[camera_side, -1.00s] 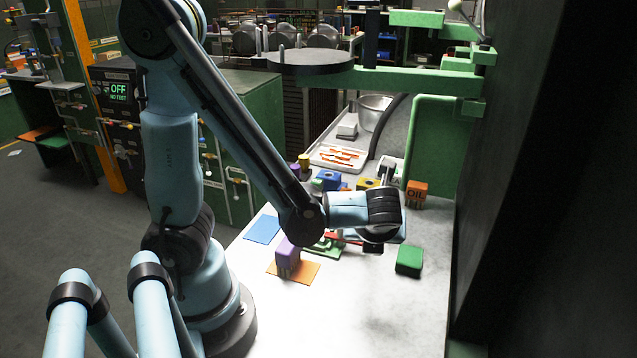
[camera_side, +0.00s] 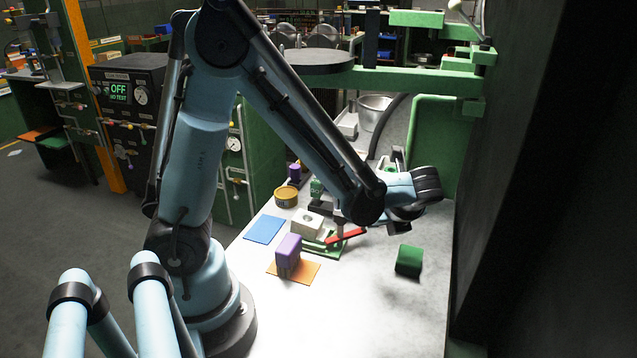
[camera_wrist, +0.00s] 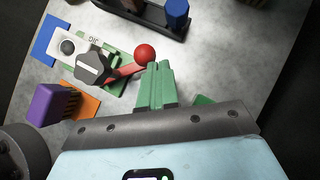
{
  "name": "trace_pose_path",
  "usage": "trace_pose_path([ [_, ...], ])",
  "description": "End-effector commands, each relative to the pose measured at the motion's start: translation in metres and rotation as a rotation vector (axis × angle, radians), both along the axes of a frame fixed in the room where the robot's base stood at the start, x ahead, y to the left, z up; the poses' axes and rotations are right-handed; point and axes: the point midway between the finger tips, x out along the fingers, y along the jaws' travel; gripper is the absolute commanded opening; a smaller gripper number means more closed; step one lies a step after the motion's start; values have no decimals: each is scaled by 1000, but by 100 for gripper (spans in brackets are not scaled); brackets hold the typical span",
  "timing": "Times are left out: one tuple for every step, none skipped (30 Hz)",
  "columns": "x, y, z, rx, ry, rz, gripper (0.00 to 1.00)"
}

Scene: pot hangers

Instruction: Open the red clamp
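The red clamp has a red handle (camera_side: 347,236) on a green base plate in the side view. In the wrist view its red arm (camera_wrist: 125,72) ends in a red ball knob (camera_wrist: 145,53). In the side view my wrist hides most of the fingers.
A purple block (camera_side: 288,250) stands on an orange mat (camera_side: 308,272), near a blue mat (camera_side: 264,229). A green block (camera_side: 409,261) lies to the right. A dark rack holding a blue cylinder (camera_wrist: 175,12) is behind the clamp. The table's front part is clear.

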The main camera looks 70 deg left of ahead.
Motion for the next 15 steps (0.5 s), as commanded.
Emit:
trace_pose_path([
  [2,4,0,0,0,2,0],
  [3,6,0,0,0,3,0],
  [4,8,0,0,0,2,0],
  [5,10,0,0,0,2,0],
  [6,12,0,0,0,1,0],
  [7,14,0,0,-1,1,0],
  [7,16,0,0,0,0,0],
  [8,18,0,0,0,0,0],
  [8,20,0,0,-1,1,0],
  [9,22,0,0,0,8,0],
  [10,23,0,0,0,34,0],
  [10,26,0,0,1,65,0],
  [10,27,0,0,1,85,0],
  [11,28,0,0,1,104,0],
  [11,30,0,0,2,128,0],
])
